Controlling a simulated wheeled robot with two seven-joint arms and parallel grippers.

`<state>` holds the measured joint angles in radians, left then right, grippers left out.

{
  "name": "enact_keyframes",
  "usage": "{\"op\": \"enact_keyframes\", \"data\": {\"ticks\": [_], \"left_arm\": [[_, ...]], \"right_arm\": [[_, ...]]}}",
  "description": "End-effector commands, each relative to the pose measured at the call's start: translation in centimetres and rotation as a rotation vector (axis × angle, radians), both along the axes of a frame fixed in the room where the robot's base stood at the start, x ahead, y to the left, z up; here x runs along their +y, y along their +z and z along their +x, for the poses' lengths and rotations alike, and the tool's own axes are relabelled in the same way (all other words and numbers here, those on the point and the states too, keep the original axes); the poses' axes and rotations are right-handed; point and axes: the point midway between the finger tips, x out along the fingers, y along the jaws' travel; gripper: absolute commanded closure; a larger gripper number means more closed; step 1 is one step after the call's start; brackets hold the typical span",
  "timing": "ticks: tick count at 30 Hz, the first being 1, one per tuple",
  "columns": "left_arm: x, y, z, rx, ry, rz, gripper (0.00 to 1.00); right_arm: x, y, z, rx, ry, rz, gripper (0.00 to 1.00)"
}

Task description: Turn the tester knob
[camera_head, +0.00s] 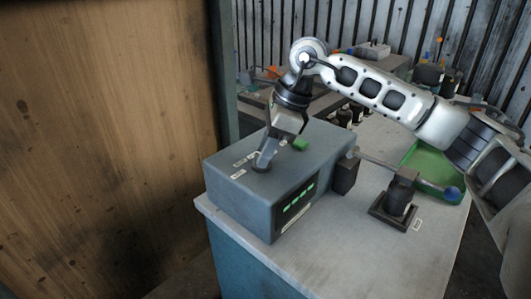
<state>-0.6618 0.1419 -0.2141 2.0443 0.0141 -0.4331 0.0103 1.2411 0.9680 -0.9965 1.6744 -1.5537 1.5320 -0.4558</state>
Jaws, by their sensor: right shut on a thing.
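The tester (228,190) is a grey-blue box with a dark front panel and green lit marks. It stands at the left end of the pale bench top. My right gripper (264,163) points down onto the tester's top face, its arm reaching in from the right. It is shut on the tester knob, which is mostly hidden by the fingers. A green button (300,144) sits on the top face just right of the gripper. My left gripper is not in view.
A dark fixture (397,200) with a rod and blue ball end stands right of the tester. A green tray (427,160) lies behind it. A wooden panel (100,150) fills the left side. The bench's front right area is clear.

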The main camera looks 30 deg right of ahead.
Motion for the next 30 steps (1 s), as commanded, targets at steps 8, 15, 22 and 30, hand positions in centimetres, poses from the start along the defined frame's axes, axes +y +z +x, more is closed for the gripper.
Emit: {"op": "enact_keyframes", "data": {"ticks": [8,15,22,30], "left_arm": [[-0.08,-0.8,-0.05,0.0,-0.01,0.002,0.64],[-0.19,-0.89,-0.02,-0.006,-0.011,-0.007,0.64],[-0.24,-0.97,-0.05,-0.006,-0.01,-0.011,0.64],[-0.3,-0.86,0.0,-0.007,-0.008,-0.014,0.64]], "right_arm": [[0.11,-0.03,-0.11,-0.004,-0.208,0.001,0.95],[0.14,0.09,-0.17,-0.005,-0.325,0.001,0.95],[0.15,0.15,-0.18,-0.004,-0.375,0.001,0.95],[0.15,0.2,-0.17,-0.004,-0.382,0.001,0.95]]}}
